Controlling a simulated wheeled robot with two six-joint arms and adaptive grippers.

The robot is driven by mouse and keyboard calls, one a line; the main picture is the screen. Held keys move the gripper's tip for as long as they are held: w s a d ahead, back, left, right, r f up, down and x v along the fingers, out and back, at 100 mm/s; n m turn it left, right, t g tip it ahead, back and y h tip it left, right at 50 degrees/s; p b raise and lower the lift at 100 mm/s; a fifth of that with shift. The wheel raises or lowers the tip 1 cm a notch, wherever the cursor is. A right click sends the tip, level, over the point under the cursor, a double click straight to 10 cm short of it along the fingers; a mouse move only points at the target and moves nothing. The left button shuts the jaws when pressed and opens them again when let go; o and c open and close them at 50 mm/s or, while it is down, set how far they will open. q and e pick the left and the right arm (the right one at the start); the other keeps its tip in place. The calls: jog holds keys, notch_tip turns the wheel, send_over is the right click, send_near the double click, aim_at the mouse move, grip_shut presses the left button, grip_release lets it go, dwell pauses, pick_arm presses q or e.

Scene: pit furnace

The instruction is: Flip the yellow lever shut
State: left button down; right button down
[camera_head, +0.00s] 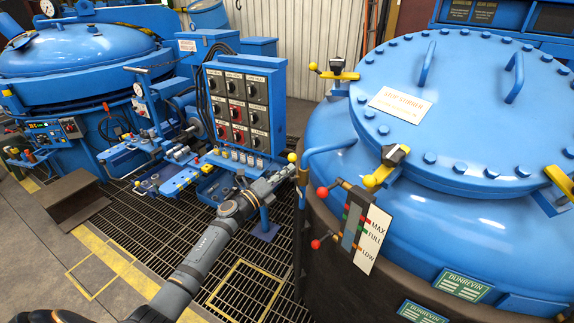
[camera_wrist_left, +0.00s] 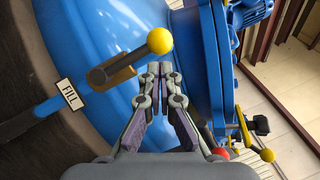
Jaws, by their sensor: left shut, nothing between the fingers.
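The yellow lever is a grey handle with a round yellow ball end (camera_head: 292,157), on the blue pipe (camera_head: 328,147) at the near left side of the big blue tank. In the left wrist view its yellow ball (camera_wrist_left: 160,41) is up and right of its pivot, and a FILL tag (camera_wrist_left: 69,94) is on the pipe beside it. My left gripper (camera_head: 293,170) is shut and empty, close to the lever. In the left wrist view its fingertips (camera_wrist_left: 160,69) are just below the ball in the picture; I cannot tell if they touch the handle. My right gripper is not in view.
A level gauge (camera_head: 364,232) with red-ball cocks (camera_head: 322,192) stands on the tank's side, near the gripper. Yellow clamps (camera_head: 383,172) stick out around the tank lid. A switch panel (camera_head: 238,108) stands behind my left arm. Floor grating (camera_head: 150,222) lies below.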

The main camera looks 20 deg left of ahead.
pick_arm(q)
jog(key=shift+w+a+r, duration=0.15)
jog(key=shift+w+a, duration=0.05)
jog(key=shift+w, duration=0.1)
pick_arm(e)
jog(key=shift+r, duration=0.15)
